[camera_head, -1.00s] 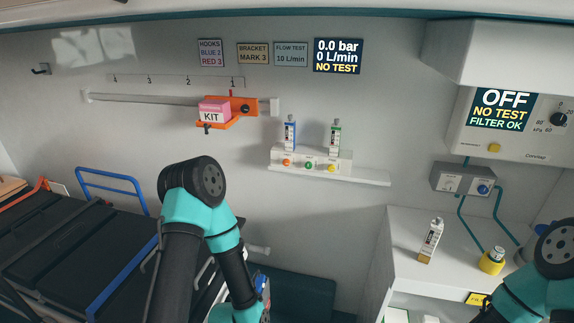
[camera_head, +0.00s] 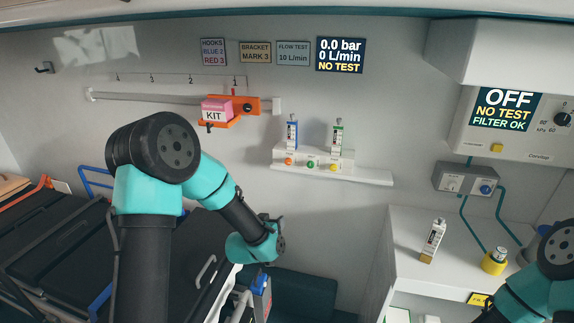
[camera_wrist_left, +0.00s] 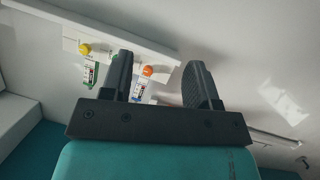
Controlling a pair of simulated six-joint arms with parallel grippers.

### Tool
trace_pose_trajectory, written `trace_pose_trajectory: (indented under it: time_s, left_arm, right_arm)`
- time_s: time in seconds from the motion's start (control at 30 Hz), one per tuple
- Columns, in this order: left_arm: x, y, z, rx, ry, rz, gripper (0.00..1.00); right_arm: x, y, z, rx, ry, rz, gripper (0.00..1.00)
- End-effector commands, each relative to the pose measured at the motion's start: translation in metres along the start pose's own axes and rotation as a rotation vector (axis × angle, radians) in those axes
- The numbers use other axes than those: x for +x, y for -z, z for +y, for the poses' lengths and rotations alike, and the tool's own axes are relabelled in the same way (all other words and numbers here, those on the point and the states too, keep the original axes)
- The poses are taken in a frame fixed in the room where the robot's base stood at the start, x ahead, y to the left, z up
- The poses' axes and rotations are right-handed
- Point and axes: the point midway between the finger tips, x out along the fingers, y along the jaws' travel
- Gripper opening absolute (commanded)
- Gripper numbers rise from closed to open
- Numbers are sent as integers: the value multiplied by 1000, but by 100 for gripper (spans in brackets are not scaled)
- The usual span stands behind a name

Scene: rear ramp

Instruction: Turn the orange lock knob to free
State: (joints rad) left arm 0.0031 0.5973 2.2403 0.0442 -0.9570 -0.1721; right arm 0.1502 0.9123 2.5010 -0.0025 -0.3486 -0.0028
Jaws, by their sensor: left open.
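An orange bracket (camera_head: 245,103) sits on the grey wall rail near mark 1 and carries a pink and white KIT box (camera_head: 215,111). A dark knob (camera_head: 248,107) shows on its face and a small dark part hangs below. A round orange knob (camera_head: 289,161) sits on the white wall panel; it also shows between my fingers in the left wrist view (camera_wrist_left: 148,71). Which one is the lock is not clear. My left gripper (camera_head: 279,238) is open and empty, below the panel and apart from it; its two fingers (camera_wrist_left: 160,70) stand apart. My right gripper is outside the views.
The panel's ledge (camera_head: 370,177) juts from the wall, with blue and green flowmeters (camera_head: 337,137) above it. A black stretcher (camera_head: 70,240) with blue rails fills the lower left.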

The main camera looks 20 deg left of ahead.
Motion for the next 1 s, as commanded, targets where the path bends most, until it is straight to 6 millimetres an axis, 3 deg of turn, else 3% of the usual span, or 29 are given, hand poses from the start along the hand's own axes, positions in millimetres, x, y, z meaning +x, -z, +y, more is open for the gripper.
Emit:
trace_pose_trajectory:
  time_s: [0.03,0.1,0.23,0.67,1.0]
  left_arm:
    - [1,37,3,11,6,100,55]
    - [-1,74,4,25,17,208,55]
    - [-5,108,6,36,28,309,55]
    - [-2,111,6,38,30,317,55]
    - [35,123,5,38,30,316,55]
  right_arm:
    - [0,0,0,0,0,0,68]
    - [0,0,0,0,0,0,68]
    - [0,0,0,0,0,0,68]
    - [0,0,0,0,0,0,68]
    - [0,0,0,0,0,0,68]
